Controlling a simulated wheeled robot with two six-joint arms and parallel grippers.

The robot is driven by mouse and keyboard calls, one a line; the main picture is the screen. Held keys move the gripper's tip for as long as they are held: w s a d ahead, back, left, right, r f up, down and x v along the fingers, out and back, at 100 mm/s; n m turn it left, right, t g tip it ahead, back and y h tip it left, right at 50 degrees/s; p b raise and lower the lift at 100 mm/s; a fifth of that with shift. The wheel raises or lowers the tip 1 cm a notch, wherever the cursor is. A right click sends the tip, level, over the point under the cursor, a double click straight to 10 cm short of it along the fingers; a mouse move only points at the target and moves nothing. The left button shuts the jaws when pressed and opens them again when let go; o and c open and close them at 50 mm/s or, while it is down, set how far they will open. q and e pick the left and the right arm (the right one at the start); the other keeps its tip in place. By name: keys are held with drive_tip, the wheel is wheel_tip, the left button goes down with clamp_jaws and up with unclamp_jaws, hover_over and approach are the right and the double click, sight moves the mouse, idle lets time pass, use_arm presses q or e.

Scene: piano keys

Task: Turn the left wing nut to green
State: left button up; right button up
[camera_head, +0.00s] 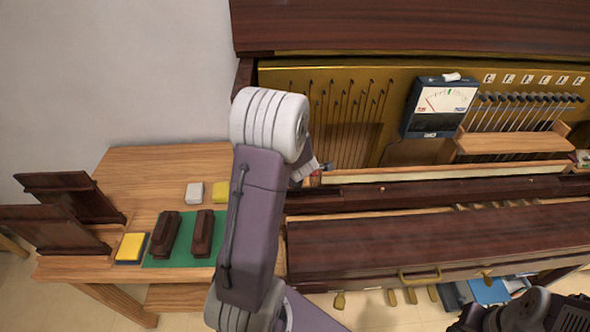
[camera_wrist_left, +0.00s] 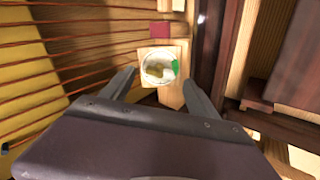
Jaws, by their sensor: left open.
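In the left wrist view, a pale wing nut (camera_wrist_left: 158,71) sits on a round white dial with a green patch (camera_wrist_left: 174,66) on its right side. The dial is on the end of a light wooden block. My left gripper (camera_wrist_left: 158,90) is open, its two fingers apart on either side of the block, with nothing held. The nut lies just ahead of the fingertips; I cannot tell its exact angle. In the head view, my left arm hides the nut and most of the gripper. Dark parts of my right arm show at the lower right; its jaws are not clear.
The open piano has strings, a dark front rail and a gauge (camera_head: 440,106) at the upper right. A wooden side table (camera_head: 150,165) at left holds a green mat (camera_head: 180,258), dark blocks and sponges. A red block (camera_wrist_left: 159,30) is beyond the dial.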

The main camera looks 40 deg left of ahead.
use_arm(q)
drive_tip(key=p+v, duration=0.4)
drive_tip(key=v, duration=0.3)
drive_tip(key=shift+s+r, duration=0.15)
drive_tip(key=shift+r, duration=0.15)
drive_tip(key=shift+d, duration=0.15)
drive_tip(key=shift+n, duration=0.4)
drive_tip(key=c, duration=0.7)
drive_tip(key=n, duration=0.5)
drive_tip(key=shift+n, duration=0.4)
drive_tip(key=shift+c, duration=0.3)
drive_tip(key=shift+w+a+f+n+b, duration=0.4)
drive_tip(key=shift+f+n, duration=0.3)
drive_tip(key=shift+n, duration=1.25)
drive_tip(key=shift+w+a+f+n+b, duration=0.35)
drive_tip(key=shift+w+f+n+b, duration=0.25)
drive_tip(key=shift+n, duration=1.3)
drive_tip(key=shift+w+a+f+n+b, duration=0.35)
drive_tip(key=shift+f+n, duration=0.4)
drive_tip(key=shift+n, duration=1.2)
